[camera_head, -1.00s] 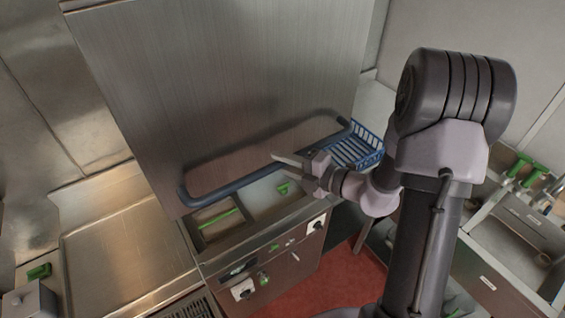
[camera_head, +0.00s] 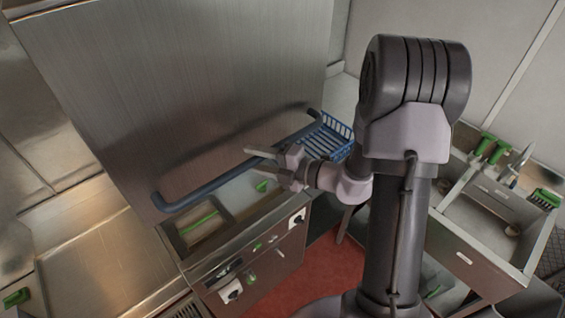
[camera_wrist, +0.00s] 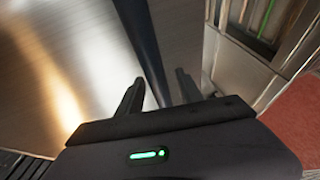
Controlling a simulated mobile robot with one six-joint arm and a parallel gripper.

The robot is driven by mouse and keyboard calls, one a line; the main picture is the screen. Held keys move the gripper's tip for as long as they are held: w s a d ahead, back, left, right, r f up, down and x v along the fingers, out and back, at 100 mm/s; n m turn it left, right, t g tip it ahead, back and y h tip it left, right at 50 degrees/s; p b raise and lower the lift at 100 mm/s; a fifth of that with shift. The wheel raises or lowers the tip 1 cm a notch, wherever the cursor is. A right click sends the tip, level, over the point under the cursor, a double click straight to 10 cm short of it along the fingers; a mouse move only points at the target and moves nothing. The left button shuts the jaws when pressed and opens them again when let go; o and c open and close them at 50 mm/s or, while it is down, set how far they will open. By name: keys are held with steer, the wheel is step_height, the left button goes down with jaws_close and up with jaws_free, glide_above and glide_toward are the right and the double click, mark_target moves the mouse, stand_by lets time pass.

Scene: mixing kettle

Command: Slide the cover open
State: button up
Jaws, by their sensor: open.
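The cover (camera_head: 170,75) is a large brushed-steel panel standing upright at the back in the head view. A long dark-blue bar handle (camera_head: 205,188) runs along its lower part, bent at both ends. My gripper (camera_head: 254,158) is open and empty in front of the handle, right of its middle. In the wrist view, the open fingers of my gripper (camera_wrist: 159,80) point along the cover (camera_wrist: 80,50). The dark handle bar (camera_wrist: 142,45) runs down between them in the picture. I cannot tell whether it touches a finger.
Below the handle is a counter front with knobs (camera_head: 231,291) and a recess with a green-handled thing (camera_head: 199,224). A blue wire basket (camera_head: 325,140) hangs right of the handle. A sink (camera_head: 490,215) with green-handled tools stands at right. Red floor (camera_head: 320,272) lies between.

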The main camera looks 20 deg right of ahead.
steer(key=b+v, duration=0.1)
steer(key=v, duration=1.6)
steer(key=shift+s, duration=0.2)
steer(key=shift+d, duration=0.15)
steer(key=s+a+f+n+g+h+b, duration=0.1)
steer(key=s+a+f+n+g+b, duration=0.35)
steer(key=a+f+n+b, duration=0.6)
steer(key=s+a+f+n+g+h+b, duration=0.2)
steer(key=s+a+f+n+g+b, duration=0.25)
steer(key=f+n+b, duration=0.65)
steer(key=s+f+n+t+h+b, duration=0.1)
steer(key=n+b, duration=0.3)
steer(key=n, duration=0.3)
steer(key=s+f+n+t+h+b, duration=0.1)
steer(key=f+n+h+b, duration=0.1)
steer(key=n+b, duration=0.2)
steer(key=s+f+n+h+b, duration=0.1)
steer(key=n+b, duration=0.3)
steer(key=n, duration=0.6)
steer(key=shift+s+a+f+t+h+b, duration=0.1)
steer(key=shift+a+f+t+h+b, duration=0.3)
steer(key=shift+h, duration=0.3)
